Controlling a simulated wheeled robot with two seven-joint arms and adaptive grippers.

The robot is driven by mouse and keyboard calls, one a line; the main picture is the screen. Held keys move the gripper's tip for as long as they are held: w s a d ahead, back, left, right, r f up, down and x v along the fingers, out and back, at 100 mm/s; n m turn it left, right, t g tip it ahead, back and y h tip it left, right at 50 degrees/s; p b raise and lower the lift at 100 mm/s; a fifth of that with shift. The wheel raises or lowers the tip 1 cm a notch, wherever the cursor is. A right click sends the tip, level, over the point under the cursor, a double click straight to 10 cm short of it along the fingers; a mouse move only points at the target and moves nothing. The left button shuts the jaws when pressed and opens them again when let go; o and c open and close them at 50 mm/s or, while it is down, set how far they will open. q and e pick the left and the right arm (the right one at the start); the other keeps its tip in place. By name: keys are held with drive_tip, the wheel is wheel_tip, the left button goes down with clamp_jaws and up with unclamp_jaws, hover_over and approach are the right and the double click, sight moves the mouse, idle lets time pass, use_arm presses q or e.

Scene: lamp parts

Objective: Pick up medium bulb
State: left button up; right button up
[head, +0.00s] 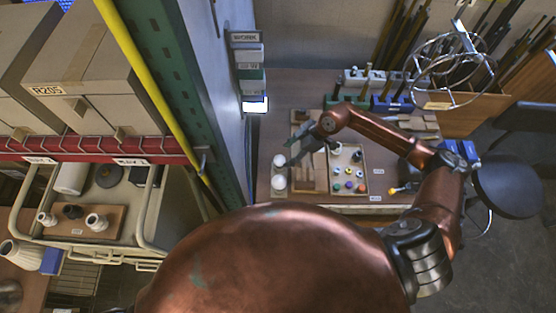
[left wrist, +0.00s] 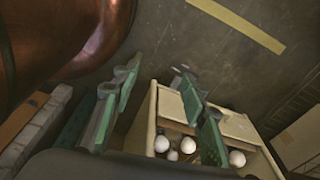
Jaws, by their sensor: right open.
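Two white bulbs, one behind (head: 279,161) and one in front (head: 278,182), stand at the left side of the workbench. My right gripper (head: 294,160) is open beside the rear bulb; I cannot tell whether it touches it. I cannot tell which bulb is the medium one. My left gripper (left wrist: 150,85) is open and empty, its green-padded fingers apart above the floor and box edge.
The workbench (head: 285,110) holds a tray (head: 366,175) of small coloured parts. A green shelf post (head: 195,100) and yellow pole (head: 150,85) rise at left, near a cart (head: 150,215) carrying sockets. A dark stool (head: 507,187) stands right.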

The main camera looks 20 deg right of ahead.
sight(283, 158)
drive_tip(key=shift+w+a+f, duration=0.2)
drive_tip(key=shift+w+f, duration=0.05)
drive_tip(key=shift+f, duration=0.15)
drive_tip(key=shift+w+a+f, duration=0.15)
drive_tip(key=shift+w+f, duration=0.05)
drive_tip(key=shift+f, duration=0.2)
drive_tip(key=x, duration=0.5)
drive_tip(key=shift+s+f+p, duration=0.1)
drive_tip(key=shift+f+p, duration=0.05)
drive_tip(key=shift+p, duration=0.25)
drive_tip(key=shift+a+f, duration=0.1)
drive_tip(key=shift+f, duration=0.2)
drive_tip(key=shift+a+f, duration=0.1)
drive_tip(key=shift+f, duration=0.1)
drive_tip(key=shift+c, duration=0.6)
use_arm(q)
drive_tip(key=shift+s+r, duration=0.15)
drive_tip(key=shift+s, duration=0.45)
use_arm(e)
drive_tip(key=c, duration=1)
